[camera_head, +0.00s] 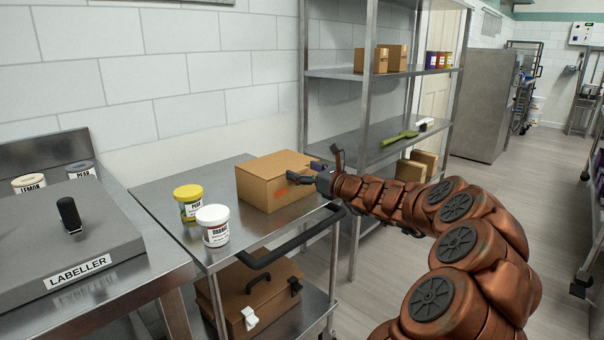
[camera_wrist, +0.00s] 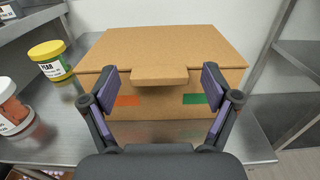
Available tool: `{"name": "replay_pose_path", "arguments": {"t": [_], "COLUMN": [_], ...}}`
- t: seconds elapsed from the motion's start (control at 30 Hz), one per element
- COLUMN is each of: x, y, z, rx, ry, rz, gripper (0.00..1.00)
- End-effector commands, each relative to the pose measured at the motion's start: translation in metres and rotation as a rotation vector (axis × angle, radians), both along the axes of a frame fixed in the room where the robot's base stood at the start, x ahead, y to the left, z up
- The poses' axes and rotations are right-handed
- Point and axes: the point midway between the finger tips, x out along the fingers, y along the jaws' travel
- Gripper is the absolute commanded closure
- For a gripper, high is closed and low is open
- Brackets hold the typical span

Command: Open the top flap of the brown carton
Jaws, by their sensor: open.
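The brown carton (camera_head: 268,181) stands on the steel cart top, and its top looks closed. In the wrist view the carton (camera_wrist: 160,48) fills the middle, with a tab (camera_wrist: 160,76) jutting from the front edge of its top flap. An orange patch and a green patch show on its front face below the tab. My gripper (camera_head: 308,172) is at the carton's right side in the head view. In the wrist view my gripper (camera_wrist: 160,80) is open, its two fingers on either side of the tab with gaps between. I cannot tell whether the fingertips touch the carton.
A yellow-lidded PEAR jar (camera_head: 188,203) and a white-lidded ORANGE jar (camera_head: 214,226) stand left of the carton on the cart (camera_head: 165,178). The cart's black handle (camera_head: 290,244) runs along the front. A steel shelf rack (camera_head: 345,74) rises behind and right.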

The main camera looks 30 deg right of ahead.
Motion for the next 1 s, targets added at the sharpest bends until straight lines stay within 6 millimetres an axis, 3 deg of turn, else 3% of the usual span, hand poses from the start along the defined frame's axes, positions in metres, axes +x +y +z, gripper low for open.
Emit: {"name": "replay_pose_path", "arguments": {"t": [0.37, 1.0], "x": [0.0049, 0.0048], "y": [0.0022, 0.0020], "z": [-0.0002, -0.0005], "rx": [0.000, 0.001], "ry": [0.001, 0.001], "rz": [0.002, 0.002], "gripper": [0.12, 0.79]}}
